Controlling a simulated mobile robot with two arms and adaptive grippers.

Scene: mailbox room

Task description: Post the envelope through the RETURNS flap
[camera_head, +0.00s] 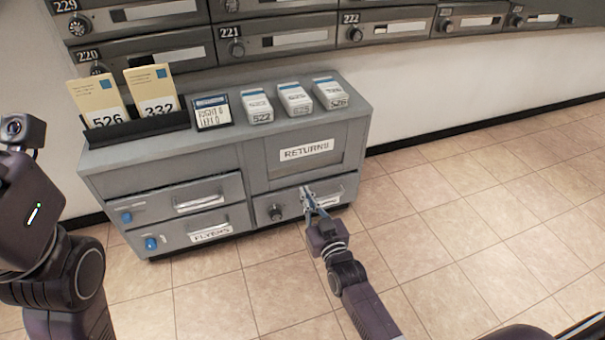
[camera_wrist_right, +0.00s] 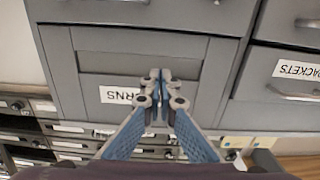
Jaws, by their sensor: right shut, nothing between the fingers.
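The RETURNS flap (camera_head: 290,172) is a grey panel with a white label (camera_head: 306,150), on the upper right of the grey cabinet. It looks closed; it also shows in the right wrist view (camera_wrist_right: 92,102), its label partly hidden by my fingers. Two cream envelopes, 526 (camera_head: 97,97) and 332 (camera_head: 150,85), stand in a black holder (camera_head: 140,127) on the cabinet top. My right gripper (camera_head: 308,193) is shut and empty, below the flap in front of the lower right drawer; contact cannot be told. My left arm is at the left edge, its fingers out of frame.
Mailboxes (camera_head: 283,38) line the wall. Tiled floor (camera_head: 480,200) is clear at right.

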